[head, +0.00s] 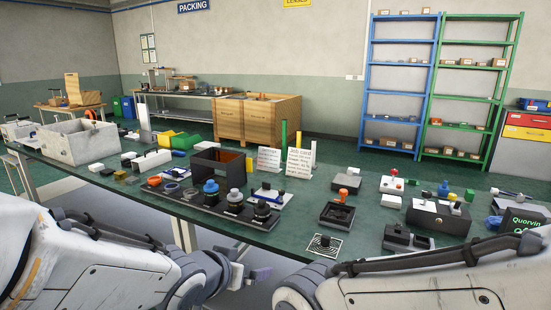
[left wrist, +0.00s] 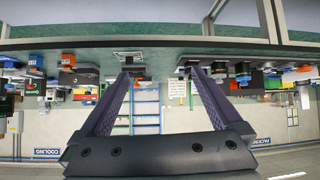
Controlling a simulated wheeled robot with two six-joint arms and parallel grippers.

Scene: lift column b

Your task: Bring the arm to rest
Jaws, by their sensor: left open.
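My left arm (head: 110,270) comes in from the left along the front of the green workbench (head: 300,222). Its gripper (head: 258,274) is below and in front of the bench's near edge, small and partly hidden by the wrist. In the left wrist view, which is upside down, the two dark fingers (left wrist: 160,74) stand wide apart with nothing between them. My right arm (head: 420,285) crosses the lower right of the head view. Its gripper does not show.
The bench carries a black tray of parts (head: 210,203), a grey crate (head: 78,143), two cards (head: 300,162) and several small fixtures. Blue shelves (head: 397,92) stand behind.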

